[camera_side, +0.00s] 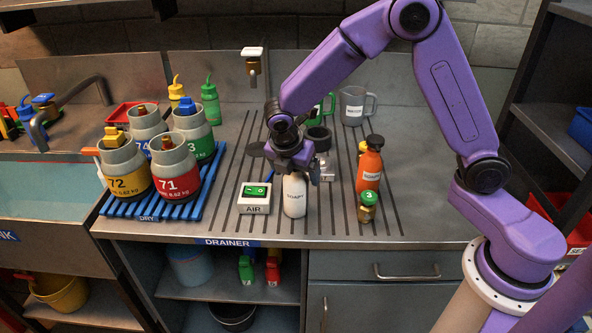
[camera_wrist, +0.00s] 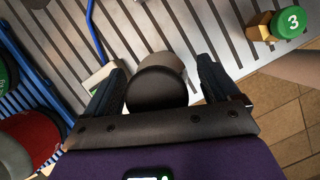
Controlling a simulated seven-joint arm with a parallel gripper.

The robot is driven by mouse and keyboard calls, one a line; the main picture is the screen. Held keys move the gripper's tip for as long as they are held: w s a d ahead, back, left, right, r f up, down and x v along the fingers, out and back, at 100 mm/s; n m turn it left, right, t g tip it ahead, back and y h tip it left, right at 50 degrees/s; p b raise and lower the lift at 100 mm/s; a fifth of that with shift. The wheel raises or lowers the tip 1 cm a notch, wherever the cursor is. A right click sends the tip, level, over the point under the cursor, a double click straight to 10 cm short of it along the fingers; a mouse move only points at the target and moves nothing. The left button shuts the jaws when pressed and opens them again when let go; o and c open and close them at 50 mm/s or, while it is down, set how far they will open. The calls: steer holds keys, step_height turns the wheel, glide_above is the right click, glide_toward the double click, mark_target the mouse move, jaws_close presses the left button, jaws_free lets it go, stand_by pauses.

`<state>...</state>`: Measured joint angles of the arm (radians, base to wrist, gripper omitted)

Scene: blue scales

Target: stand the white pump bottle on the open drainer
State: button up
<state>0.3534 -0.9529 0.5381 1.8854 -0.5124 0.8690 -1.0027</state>
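The white pump bottle (camera_side: 294,195), marked SOAP, looks upright on the grooved drainer (camera_side: 330,219) near its front edge. Its base seems to rest on the surface. My gripper (camera_side: 296,170) is above and around the bottle's upper part and hides its top in the side view. In the wrist view, the bottle's dark round top (camera_wrist: 155,92) lies between my two fingers (camera_wrist: 160,85), with its pale body partly showing beyond. The fingers stand apart, with a narrow gap visible on the right of the top, so the gripper looks open.
Left of the bottle is the AIR switch box (camera_side: 254,198). Right are an orange bottle (camera_side: 370,170) and a brass weight with green top (camera_side: 367,205). Cylinders stand on a blue rack (camera_side: 130,209); mugs (camera_side: 354,104) stand behind. Front-right counter is clear.

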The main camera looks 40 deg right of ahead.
steer(key=v, duration=1.2)
steer(key=s+d+f+m+y, duration=0.1)
steer(key=s+d+m, duration=0.3)
steer(key=s, duration=1)
steer(key=s+d+f+m+g+y, duration=0.1)
steer(key=s+d+m+y, duration=0.2)
steer(key=s, duration=1.1)
steer(key=d+m, duration=0.1)
steer(key=m, duration=0.2)
steer(key=shift+f+g+y, duration=0.3)
steer(key=shift+f, duration=0.1)
